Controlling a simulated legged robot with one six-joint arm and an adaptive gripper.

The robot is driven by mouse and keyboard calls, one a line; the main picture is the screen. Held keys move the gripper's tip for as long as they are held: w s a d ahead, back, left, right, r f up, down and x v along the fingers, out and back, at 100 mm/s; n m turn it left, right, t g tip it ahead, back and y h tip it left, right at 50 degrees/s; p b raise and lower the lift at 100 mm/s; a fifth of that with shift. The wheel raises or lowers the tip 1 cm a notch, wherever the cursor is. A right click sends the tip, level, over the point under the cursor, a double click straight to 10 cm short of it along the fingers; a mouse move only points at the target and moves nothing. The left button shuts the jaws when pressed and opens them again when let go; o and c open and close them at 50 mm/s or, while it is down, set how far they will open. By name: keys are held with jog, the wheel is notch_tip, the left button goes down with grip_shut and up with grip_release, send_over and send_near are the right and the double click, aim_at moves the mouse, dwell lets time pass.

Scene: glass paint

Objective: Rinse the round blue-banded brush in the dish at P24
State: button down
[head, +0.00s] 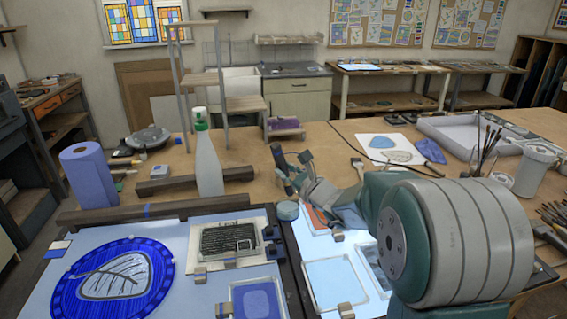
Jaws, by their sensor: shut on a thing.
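My arm reaches in from the right, and my gripper (296,172) is over the middle of the table, near the back edge of the light panel. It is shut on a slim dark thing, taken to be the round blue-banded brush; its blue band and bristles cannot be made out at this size. A small round blue-grey dish or pot (288,210) stands just below my gripper in the picture. No P24 mark is readable, so I cannot tell whether this is the dish at P24. My wrist and forearm hide the table behind them.
A white bottle with a green neck (208,165) stands left of my gripper, beside dark bars (195,180). A blue paper roll (90,177) is at left. Painted glass (115,280) lies in front. A jar of brushes (488,150) and a grey tray (455,137) are at right.

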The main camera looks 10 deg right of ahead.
aim_at(286, 186)
jog(key=f, duration=0.1)
jog(key=a+f, duration=0.1)
jog(key=f, duration=0.1)
jog(key=shift+w+f, duration=0.1)
jog(key=shift+f, duration=0.2)
jog(key=shift+w+d+f, duration=0.15)
jog(key=shift+d+f, duration=0.45)
jog(key=shift+f, duration=0.25)
jog(key=shift+a, duration=0.3)
jog(key=shift+d, duration=0.15)
